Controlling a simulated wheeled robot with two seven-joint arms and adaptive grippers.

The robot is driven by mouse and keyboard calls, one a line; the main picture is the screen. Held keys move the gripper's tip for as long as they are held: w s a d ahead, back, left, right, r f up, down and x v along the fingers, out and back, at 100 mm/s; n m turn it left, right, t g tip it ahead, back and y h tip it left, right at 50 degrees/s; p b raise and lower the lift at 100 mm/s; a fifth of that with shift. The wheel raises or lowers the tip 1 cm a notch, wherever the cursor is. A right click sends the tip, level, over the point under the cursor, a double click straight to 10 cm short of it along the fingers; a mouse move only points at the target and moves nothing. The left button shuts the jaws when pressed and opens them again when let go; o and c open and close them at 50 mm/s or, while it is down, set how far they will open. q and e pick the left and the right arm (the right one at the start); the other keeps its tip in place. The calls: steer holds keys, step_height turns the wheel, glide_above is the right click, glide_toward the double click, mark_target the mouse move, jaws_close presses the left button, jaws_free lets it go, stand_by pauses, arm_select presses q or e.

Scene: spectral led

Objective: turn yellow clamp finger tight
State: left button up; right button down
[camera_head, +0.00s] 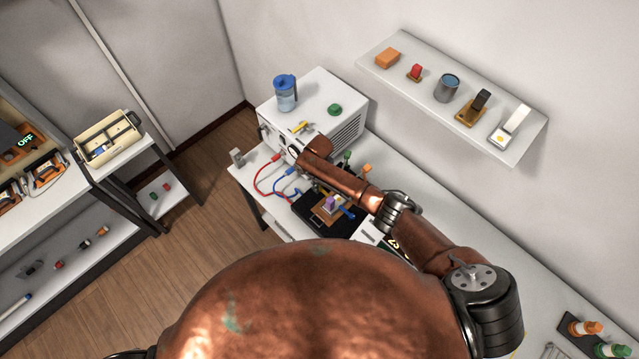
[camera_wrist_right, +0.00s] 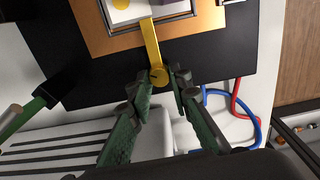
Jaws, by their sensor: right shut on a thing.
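The yellow clamp (camera_wrist_right: 152,45) shows in the right wrist view as a flat yellow bar with a round end, reaching over the edge of the orange-brown plate (camera_wrist_right: 100,38). My right gripper (camera_wrist_right: 162,80) has its green-grey fingertips shut on the round end of the clamp. In the head view my copper right arm reaches over the plate and hides the clamp and the fingers. A blue clamp (camera_head: 345,211) and a small purple piece (camera_head: 330,201) show beside the arm on the plate there. My left gripper is not in view.
The plate lies on a black board (camera_head: 303,207). A white vented device (camera_head: 349,129) stands behind it, with a blue jug (camera_head: 285,93) on top. Red (camera_head: 264,172) and blue cables (camera_head: 279,184) run beside the board. A wall shelf (camera_head: 425,103) holds several items.

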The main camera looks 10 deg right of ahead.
steer(key=shift+m+p, duration=0.6)
steer(key=shift+m, duration=1.1)
steer(key=shift+d+m, duration=0.1)
steer(key=shift+m, duration=0.2)
steer(key=c, duration=1.8)
jaws_free()
steer(key=shift+o, duration=0.2)
step_height(320, 180, up, 12)
steer(key=shift+w, duration=0.1)
